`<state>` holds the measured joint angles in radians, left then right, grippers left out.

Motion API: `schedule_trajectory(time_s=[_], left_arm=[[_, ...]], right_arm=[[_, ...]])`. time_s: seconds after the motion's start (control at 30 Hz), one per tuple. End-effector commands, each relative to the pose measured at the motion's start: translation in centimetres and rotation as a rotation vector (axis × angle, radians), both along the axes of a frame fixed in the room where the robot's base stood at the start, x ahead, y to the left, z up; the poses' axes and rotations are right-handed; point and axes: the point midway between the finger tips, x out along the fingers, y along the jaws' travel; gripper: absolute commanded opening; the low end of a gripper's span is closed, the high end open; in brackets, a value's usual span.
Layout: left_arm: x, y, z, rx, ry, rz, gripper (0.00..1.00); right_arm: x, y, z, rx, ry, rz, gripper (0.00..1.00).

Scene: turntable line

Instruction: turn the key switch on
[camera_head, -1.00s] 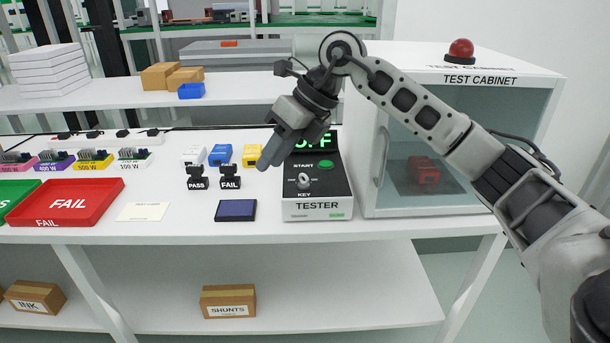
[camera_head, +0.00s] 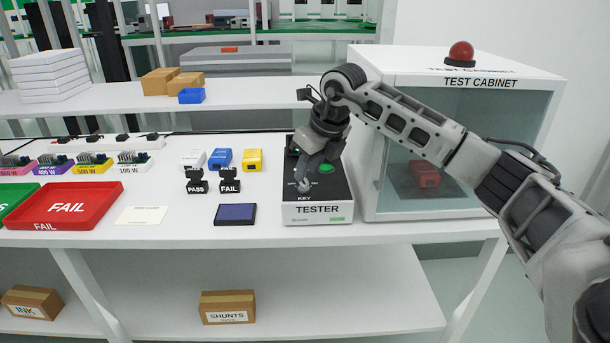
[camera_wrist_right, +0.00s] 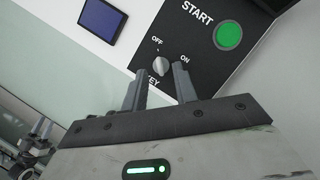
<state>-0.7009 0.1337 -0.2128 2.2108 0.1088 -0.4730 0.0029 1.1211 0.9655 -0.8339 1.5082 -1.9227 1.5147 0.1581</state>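The black-topped tester (camera_head: 318,213) stands on the bench, left of the test cabinet. Its grey key switch (camera_wrist_right: 160,66) shows in the right wrist view between the OFF and ON labels, with its upper end toward the OFF side. My right gripper (camera_head: 303,184) points down over the key area and hides most of the key in the head view. In the wrist view the right gripper (camera_wrist_right: 160,83) has its two fingers apart, close to the key, with nothing held. Whether they touch the key I cannot tell. My arm covers the tester's display.
The green START button (camera_wrist_right: 229,36) is beside the key. The test cabinet (camera_head: 375,160) stands close on the right. The bench front is clear.

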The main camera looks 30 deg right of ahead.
Motion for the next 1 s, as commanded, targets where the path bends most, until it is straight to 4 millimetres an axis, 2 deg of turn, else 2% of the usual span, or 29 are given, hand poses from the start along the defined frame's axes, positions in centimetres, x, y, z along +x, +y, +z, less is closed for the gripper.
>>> schedule_trajectory(time_s=[0.03,0.2,0.57,0.67,1.0], left_arm=[[0.0,0.0,0.0,0.0,-0.001,0.0,0.36],[0.0,0.0,0.0,0.0,-0.001,0.0,0.36],[0.0,0.0,0.0,-0.001,-0.001,-0.001,0.36],[0.0,0.0,0.0,-0.001,-0.001,-0.001,0.36],[0.0,-0.1,0.1,-0.001,0.0,-0.001,0.36]], right_arm=[[0.3,0.2,-0.8,0.002,0.003,0.002,0.29],[0.9,0.3,-2.3,0.001,0.0,0.001,0.29],[1.1,0.3,-2.6,0.001,0.0,0.001,0.29],[1.1,0.3,-2.6,0.001,0.0,0.001,0.01],[1.0,0.3,-2.6,0.001,-0.001,-0.014,0.0]])
